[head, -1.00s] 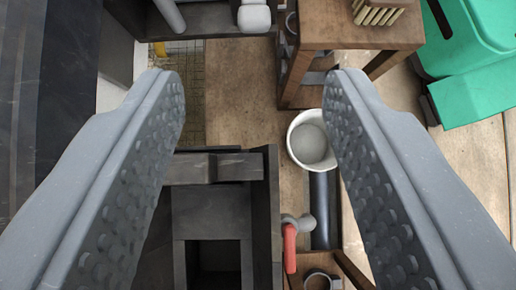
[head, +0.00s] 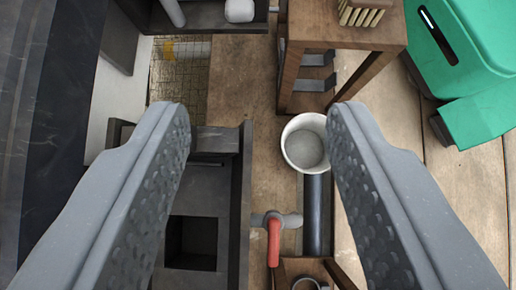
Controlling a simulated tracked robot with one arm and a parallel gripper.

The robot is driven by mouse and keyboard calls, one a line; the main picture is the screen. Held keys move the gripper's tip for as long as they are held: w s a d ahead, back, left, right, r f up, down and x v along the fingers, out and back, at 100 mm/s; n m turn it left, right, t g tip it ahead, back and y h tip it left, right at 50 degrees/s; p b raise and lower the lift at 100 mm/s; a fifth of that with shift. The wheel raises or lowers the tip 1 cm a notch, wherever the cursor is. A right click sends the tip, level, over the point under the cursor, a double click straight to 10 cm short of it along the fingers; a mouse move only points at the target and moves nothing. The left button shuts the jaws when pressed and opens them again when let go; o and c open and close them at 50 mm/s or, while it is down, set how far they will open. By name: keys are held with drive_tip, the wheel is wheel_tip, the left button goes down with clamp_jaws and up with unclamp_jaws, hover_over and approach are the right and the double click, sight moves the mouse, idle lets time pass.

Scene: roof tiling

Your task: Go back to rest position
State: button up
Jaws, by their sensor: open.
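My gripper (head: 258,112) is open in the head view, with its two grey, dimpled fingers wide apart and nothing between the tips. It hangs above the work area, looking down. A white bucket (head: 303,150) stands on the floor below, close beside the right fingertip in the picture. A dark open box (head: 200,185) lies below and partly behind the left finger.
A wooden table (head: 350,25) with several small sticks on top stands at the upper middle. A green plastic object (head: 465,60) is at the upper right. A red-handled tool (head: 273,240) lies at lower middle. Bare wooden floor (head: 237,75) shows between.

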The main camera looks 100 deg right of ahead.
drive_tip(key=w+d+r+n+t+y, duration=0.1)
drive_tip(key=w+r+n+t+y, duration=0.2)
drive_tip(key=r, duration=0.9)
drive_tip(key=w+d+r+n+t+y, duration=0.1)
drive_tip(key=w+r+n+t+y, duration=0.3)
drive_tip(key=r, duration=0.9)
drive_tip(key=d+r+n+t, duration=0.1)
drive_tip(key=r+n, duration=0.4)
drive_tip(key=r, duration=0.7)
drive_tip(key=s+d+r+n+t+y, duration=0.1)
drive_tip(key=s+d+r+n+t, duration=0.3)
drive_tip(key=r, duration=0.6)
drive_tip(key=s+a+r+n+t+y, duration=0.15)
drive_tip(key=s+r, duration=0.35)
drive_tip(key=r, duration=0.6)
drive_tip(key=s+d+r+n+t, duration=0.2)
drive_tip(key=s+r+n+t, duration=0.1)
drive_tip(key=s+r, duration=0.55)
drive_tip(key=s+d+r+n+t, duration=0.2)
drive_tip(key=s+d+r, duration=0.1)
drive_tip(key=s+r, duration=0.5)
wheel_tip(320, 180, up, 15)
drive_tip(key=p, duration=1.5)
drive_tip(key=shift+s+a+f+h, duration=0.15)
drive_tip(key=shift+s+h, duration=0.2)
drive_tip(key=shift+h, duration=0.1)
drive_tip(key=shift+n+t, duration=0.25)
